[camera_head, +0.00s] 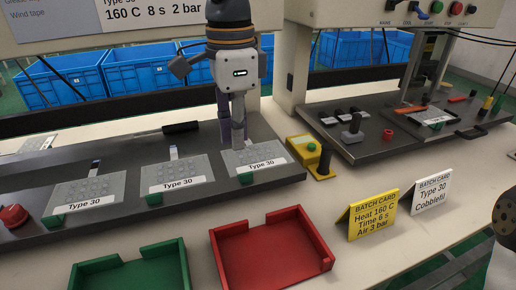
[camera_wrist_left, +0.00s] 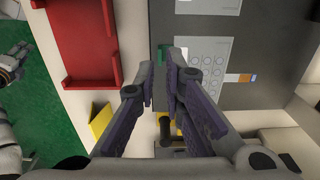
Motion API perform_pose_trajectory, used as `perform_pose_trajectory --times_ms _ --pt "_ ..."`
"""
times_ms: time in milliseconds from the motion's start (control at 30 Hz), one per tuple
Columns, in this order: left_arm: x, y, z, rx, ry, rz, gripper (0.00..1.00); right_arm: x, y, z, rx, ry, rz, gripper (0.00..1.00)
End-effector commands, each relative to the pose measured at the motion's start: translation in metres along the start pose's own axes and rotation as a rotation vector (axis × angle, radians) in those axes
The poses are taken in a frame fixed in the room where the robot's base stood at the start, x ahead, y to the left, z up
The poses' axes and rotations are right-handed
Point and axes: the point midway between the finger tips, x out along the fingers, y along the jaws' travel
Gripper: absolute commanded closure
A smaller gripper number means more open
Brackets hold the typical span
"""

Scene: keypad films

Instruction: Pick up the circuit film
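Three grey sheets labelled "Type 30" lie in a row on the dark bench plate, at left (camera_head: 85,197), middle (camera_head: 177,177) and right (camera_head: 262,163). Each has a green piece at its front edge; narrow tails show at the backs of the left and middle ones. I cannot tell which is the circuit film. My left gripper (camera_head: 232,143) points down over the right sheet. In the left wrist view its purple fingers (camera_wrist_left: 163,75) are apart with a gap, beside a sheet with circles (camera_wrist_left: 205,70) and a striped tail. What seems my right gripper (camera_wrist_left: 12,65) is at the left edge there.
A red tray (camera_head: 270,250) and a green tray (camera_head: 130,272) stand in front. A yellow box with a green button (camera_head: 307,149) is to the right, with yellow (camera_head: 373,215) and white (camera_head: 432,191) batch cards nearby. A red button (camera_head: 13,215) sits far left.

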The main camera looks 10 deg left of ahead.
Motion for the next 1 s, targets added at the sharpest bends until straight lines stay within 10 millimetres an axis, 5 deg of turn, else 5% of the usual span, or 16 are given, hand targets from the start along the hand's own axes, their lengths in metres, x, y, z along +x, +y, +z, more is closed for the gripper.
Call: perform_pose_trajectory --times_ms 467,1000 --pt "0.080 0.002 -0.004 -0.001 -0.001 0.005 0.90 0.005 0.000 0.002 0.000 -0.013 0.001 0.60" --pt "0.083 0.002 -0.004 -0.001 0.001 0.001 1.00 0.005 0.000 0.002 0.000 -0.012 0.001 0.60"
